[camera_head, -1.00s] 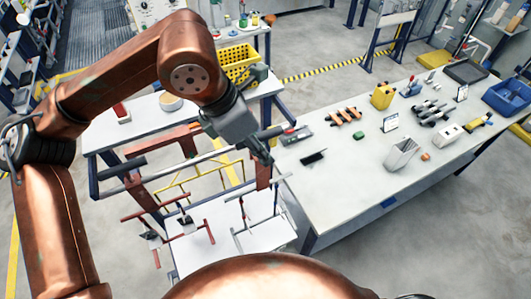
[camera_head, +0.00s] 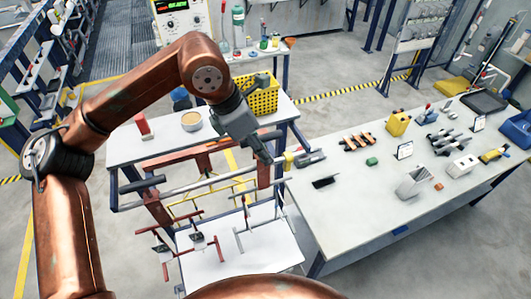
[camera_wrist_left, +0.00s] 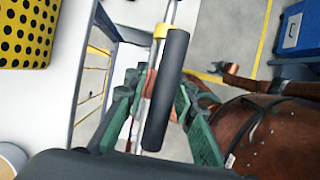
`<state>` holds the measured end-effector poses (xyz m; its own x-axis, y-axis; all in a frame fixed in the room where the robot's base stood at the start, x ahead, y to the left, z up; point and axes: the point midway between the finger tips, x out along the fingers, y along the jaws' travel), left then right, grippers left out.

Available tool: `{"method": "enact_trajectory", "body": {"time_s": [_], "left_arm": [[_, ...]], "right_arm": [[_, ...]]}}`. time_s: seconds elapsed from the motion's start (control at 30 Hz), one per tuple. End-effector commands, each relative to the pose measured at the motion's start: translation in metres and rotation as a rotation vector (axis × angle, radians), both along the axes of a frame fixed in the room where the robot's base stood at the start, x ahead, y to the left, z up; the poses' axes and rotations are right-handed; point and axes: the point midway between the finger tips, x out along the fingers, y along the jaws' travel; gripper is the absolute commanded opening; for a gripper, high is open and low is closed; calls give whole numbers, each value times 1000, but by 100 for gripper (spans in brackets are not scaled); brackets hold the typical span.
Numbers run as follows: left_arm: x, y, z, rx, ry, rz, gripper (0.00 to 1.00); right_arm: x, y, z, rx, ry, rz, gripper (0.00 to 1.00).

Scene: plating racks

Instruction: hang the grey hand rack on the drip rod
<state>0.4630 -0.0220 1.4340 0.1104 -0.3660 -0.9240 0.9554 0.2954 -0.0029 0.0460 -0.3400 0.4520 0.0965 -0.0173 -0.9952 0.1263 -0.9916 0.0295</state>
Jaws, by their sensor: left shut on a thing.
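My left gripper (camera_head: 264,157) is shut on the dark cylindrical handle of the grey hand rack (camera_head: 239,238). In the left wrist view the handle (camera_wrist_left: 166,88) sits between the green fingers of the left gripper (camera_wrist_left: 155,100). Thin grey rods and cross-pieces of the rack show below the gripper, over a white tray (camera_head: 265,263). The drip rod (camera_head: 205,184) appears as a pale bar between reddish posts, with the gripper by its right end. A yellow collar (camera_wrist_left: 161,31) shows behind the handle's far end. I cannot tell whether rack and rod touch. My right gripper is out of view.
Red-brown racks (camera_head: 205,243) are left of the grey one. A white table (camera_head: 345,225) with several tools and boxes stands close at right. A yellow basket (camera_head: 262,98) and a round bowl (camera_head: 191,121) are on the bench behind. Floor is open at lower right.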

Motion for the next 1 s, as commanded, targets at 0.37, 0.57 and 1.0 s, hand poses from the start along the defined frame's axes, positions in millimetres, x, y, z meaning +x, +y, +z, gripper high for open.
{"method": "enact_trajectory", "body": {"time_s": [0.37,0.57,1.0], "left_arm": [[2,0,-25,-2,-1,0,0],[2,0,-32,-3,-1,0,0],[2,0,-33,-3,-2,0,27]], "right_arm": [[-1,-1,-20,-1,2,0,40],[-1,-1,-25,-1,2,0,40],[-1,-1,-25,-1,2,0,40]]}}
